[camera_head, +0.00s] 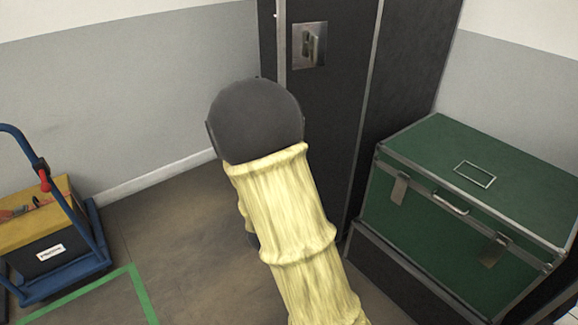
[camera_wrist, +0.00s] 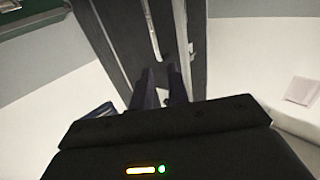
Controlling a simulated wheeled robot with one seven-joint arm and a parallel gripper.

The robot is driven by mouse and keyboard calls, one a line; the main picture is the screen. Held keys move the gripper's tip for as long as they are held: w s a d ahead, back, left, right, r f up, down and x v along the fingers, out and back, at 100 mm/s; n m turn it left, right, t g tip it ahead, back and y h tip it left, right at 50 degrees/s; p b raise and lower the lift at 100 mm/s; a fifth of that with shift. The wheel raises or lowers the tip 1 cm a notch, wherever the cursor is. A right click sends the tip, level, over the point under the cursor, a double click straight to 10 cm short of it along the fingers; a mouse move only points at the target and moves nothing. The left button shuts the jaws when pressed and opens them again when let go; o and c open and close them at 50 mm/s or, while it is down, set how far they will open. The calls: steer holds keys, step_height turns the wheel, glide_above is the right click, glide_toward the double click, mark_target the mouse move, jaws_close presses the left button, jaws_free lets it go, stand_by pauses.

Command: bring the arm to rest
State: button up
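My arm, in a pale yellow sleeve with a dark grey rounded joint at its upper end, rises through the middle of the head view. My gripper is hidden behind it there. In the wrist view my gripper (camera_wrist: 161,92) shows as two dark fingers pointing away from the camera, with a gap between them. It looks open, and I see nothing held between the fingers. The dark cabinet (camera_wrist: 118,28) lies beyond the fingertips; I cannot tell how far away it is.
The tall dark cabinet (camera_head: 336,110) with a metal latch stands behind my arm. A green case (camera_head: 440,150) sits on a dark base at right. A blue trolley (camera_head: 88,235) carries a yellow-topped box (camera_head: 40,245) at left. Floor with green tape (camera_head: 85,287) is open between trolley and arm.

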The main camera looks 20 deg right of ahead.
steer(key=shift+d, duration=0.25)
steer(key=s+a+f+n+g+y, duration=0.3)
steer(key=a+f+g+y, duration=0.2)
steer(key=a+f+y, duration=0.25)
steer(key=s+a+n+g+y, duration=0.35)
steer(key=s+g, duration=0.35)
steer(key=s, duration=0.7)
steer(key=w+p+v, duration=0.3)
steer(key=p+v, duration=1.2)
steer(key=w+a+r+p+v, duration=0.1)
steer(key=w+p+v, duration=0.2)
steer(key=p+v, duration=1.1)
steer(key=shift+a+r+n+p, duration=0.2)
steer(key=shift+r+n+p, duration=0.15)
steer(key=shift+r+p, duration=0.45)
steer(key=shift+w+f, duration=0.1)
